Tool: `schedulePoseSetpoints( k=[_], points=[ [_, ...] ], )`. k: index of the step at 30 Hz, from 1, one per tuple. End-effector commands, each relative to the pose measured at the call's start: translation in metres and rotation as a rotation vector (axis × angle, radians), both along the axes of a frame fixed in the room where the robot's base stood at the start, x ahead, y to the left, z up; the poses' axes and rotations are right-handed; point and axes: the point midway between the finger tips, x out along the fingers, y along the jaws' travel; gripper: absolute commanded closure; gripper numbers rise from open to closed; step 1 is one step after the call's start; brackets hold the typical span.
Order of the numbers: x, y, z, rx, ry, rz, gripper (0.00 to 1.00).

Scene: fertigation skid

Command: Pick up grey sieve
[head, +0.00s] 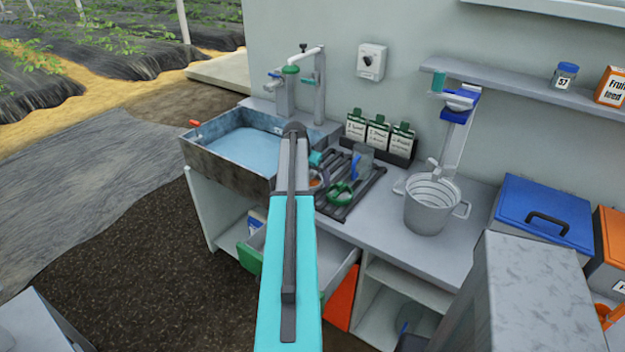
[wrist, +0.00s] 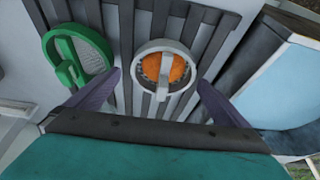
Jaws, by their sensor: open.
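The grey sieve (wrist: 138,72), a round light-grey rim with an orange inside and a grey bar across it, lies on the dark slatted rack (wrist: 188,22). In the head view the sieve (head: 317,181) is partly hidden behind my arm. My gripper (wrist: 159,80) is open, with one purple finger on each side of the sieve, and nothing is held. The fingers look apart from the rim; their height above it is hard to tell. In the head view my arm hides most of the gripper.
A green sieve (wrist: 52,62) lies close beside my left finger, also in the head view (head: 341,194). The water-filled sink (head: 232,153) is left of the rack. Seed-style packets (head: 378,135) stand behind it. A metal bucket (head: 431,210) stands to the right.

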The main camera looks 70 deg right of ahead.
Motion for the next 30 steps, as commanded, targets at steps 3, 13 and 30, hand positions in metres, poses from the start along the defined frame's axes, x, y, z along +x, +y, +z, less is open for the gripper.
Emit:
schedulePoseSetpoints(
  k=[3,13,30],
  points=[
    [-0.0002,-0.0001,-0.0001,0.0,0.0,0.0,0.0],
    [-0.0003,-0.0001,0.0003,0.0,0.0,-0.001,0.0],
    [-0.0005,-0.0002,0.0008,-0.001,0.0,-0.001,0.45]
  ],
)
